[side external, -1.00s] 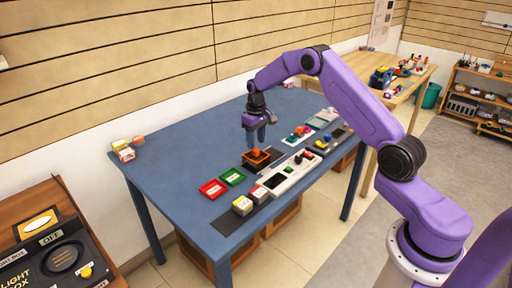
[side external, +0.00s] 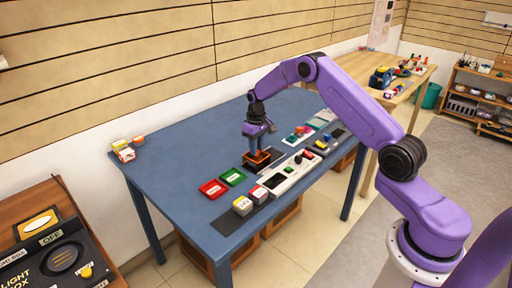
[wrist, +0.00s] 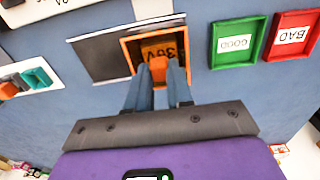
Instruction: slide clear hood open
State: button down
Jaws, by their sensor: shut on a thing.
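A small open-looking box with an orange rim (wrist: 129,52) lies on the blue table, and it also shows in the side view (side external: 270,162). Inside it is an orange-brown block (wrist: 158,49) with dark lettering. A clear hood cannot be made out against the box. A small orange knob (wrist: 158,67) stands up in front of the lettering; whether it belongs to the hood cannot be told. My gripper (wrist: 158,78) points down over the box and is shut on this knob, one finger on each side. In the side view my gripper (side external: 257,150) is low at the box.
A dark flat plate (wrist: 102,53) adjoins the box. Green (side external: 232,177) and red (side external: 213,188) trays lie beside it. A white control panel (side external: 290,177) and pale blocks (side external: 242,206) stand on the near side. The blue table's (side external: 190,135) far left part is mostly clear.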

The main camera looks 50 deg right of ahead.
jog(key=d, duration=0.9)
jog(key=shift+d, duration=0.2)
jog(key=c, duration=1)
grip_release()
notch_tip(320, 180, up, 18)
jog(key=shift+f, duration=0.25)
jog(key=shift+r, duration=2.5)
